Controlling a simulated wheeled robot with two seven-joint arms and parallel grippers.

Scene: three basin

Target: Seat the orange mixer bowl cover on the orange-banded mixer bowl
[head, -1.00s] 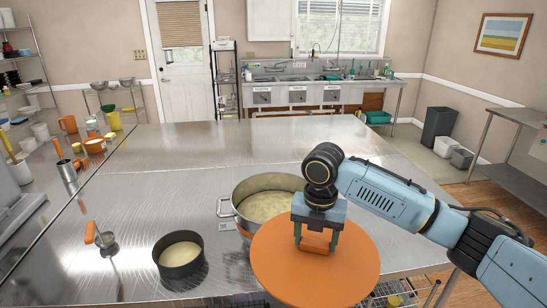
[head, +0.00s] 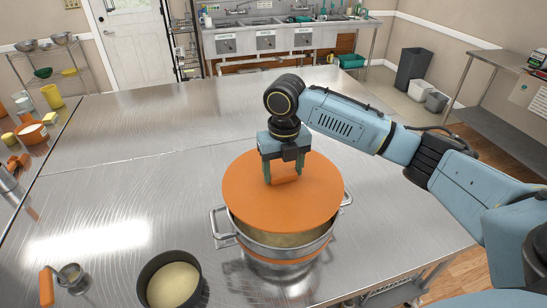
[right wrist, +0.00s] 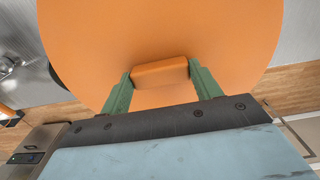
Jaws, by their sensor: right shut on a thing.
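The orange mixer bowl cover (head: 315,205) is a round disc with a block handle on top. My right gripper (head: 283,178) is shut on that handle. In the right wrist view the handle (right wrist: 160,72) sits between the green fingers and the cover (right wrist: 210,35) fills most of the picture. The steel mixer bowl (head: 285,252) has an orange band, two side handles and pale dough inside. The cover is above the bowl, hiding its far rim, with the near rim and some dough showing below the cover's front edge. My left gripper is not in view.
A small dark pan (head: 168,282) with pale dough stands at the left of the bowl. A ladle with an orange handle (head: 47,285) lies further left. An orange container (head: 32,133) stands at the far left. The steel table (head: 150,190) behind the bowl is clear.

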